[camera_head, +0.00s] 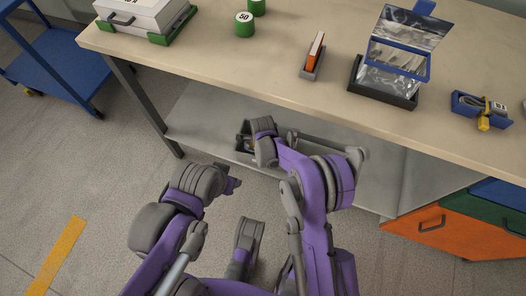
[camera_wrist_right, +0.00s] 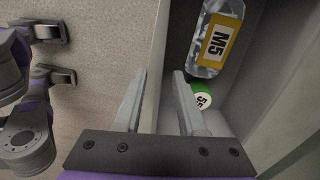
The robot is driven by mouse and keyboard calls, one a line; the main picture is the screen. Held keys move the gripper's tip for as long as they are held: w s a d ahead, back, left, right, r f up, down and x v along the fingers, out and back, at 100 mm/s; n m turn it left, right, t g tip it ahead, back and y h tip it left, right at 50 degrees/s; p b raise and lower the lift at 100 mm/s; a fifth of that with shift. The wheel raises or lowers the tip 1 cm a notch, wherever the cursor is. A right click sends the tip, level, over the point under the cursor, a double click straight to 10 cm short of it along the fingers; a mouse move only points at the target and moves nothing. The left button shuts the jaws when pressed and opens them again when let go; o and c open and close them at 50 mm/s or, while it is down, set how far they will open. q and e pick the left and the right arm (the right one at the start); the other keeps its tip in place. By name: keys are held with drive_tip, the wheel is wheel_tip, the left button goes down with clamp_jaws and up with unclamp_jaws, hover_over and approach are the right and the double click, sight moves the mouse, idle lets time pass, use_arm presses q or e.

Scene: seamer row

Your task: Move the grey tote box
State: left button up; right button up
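The grey tote box (camera_wrist_right: 164,50) fills much of the right wrist view. A bottle with a yellow M5 label (camera_wrist_right: 220,42) and a green weight with a white top (camera_wrist_right: 203,99) are inside it. My right gripper (camera_wrist_right: 162,74) is open, with one finger outside the near wall and one inside, and small gaps beside the wall. In the head view my right arm hides most of the tote, and its gripper fingers are hidden at the table's lower shelf. My left arm ends (camera_head: 232,185) in front of the shelf; its fingers cannot be made out.
The worktable (camera_head: 200,45) carries a white case, green weights (camera_head: 245,24), an orange item in a holder (camera_head: 315,52), a clear-lidded box and a blue tray (camera_head: 480,110). Orange and green drawers (camera_head: 440,225) stand at right, a blue cart (camera_head: 55,65) at left.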

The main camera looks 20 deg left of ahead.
drive_tip(key=shift+f+b, duration=0.4)
drive_tip(key=shift+f, duration=1.6)
clamp_jaws()
